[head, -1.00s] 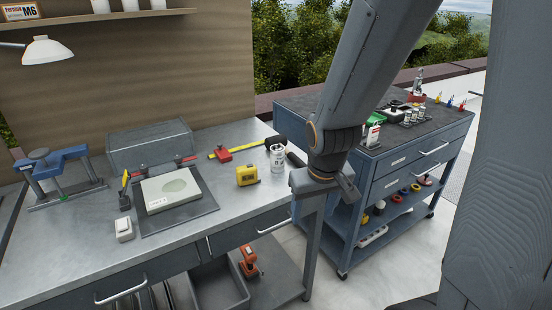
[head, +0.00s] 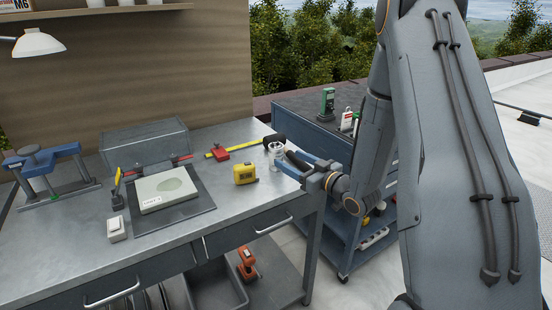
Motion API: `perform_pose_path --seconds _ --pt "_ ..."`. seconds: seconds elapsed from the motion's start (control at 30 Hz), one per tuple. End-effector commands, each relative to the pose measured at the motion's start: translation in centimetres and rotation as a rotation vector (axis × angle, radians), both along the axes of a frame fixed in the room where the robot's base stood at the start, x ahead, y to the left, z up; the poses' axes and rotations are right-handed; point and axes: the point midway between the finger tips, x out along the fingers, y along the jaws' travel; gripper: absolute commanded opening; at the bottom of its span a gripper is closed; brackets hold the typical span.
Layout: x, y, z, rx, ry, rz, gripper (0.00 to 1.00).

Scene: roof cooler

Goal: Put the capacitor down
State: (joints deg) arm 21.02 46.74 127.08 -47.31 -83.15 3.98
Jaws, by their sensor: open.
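The capacitor (head: 275,150), a small silvery can, is upright at the right end of the grey workbench (head: 245,215). My gripper (head: 285,161) reaches in from the right, level with the bench top. Its jaws are open, with the fingertips at the can's right side. The fingers hide part of the can, and I cannot tell whether they touch it.
A yellow tape measure (head: 245,173) and a red-and-yellow tool (head: 218,153) lie left of the can. A dark mat (head: 204,198) holds a pale block (head: 164,190). A blue cart (head: 330,147) stands behind my arm.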

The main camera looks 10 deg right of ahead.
Motion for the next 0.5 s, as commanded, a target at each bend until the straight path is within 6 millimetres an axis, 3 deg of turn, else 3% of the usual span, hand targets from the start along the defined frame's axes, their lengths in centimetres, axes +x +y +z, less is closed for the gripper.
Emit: perform_pose_path --seconds 0.17,0.5 --pt "0.3 0.3 0.2 0.03 -0.037 0.02 0.61" --pt "3.3 2.4 0.5 0.03 -0.037 0.022 0.61"
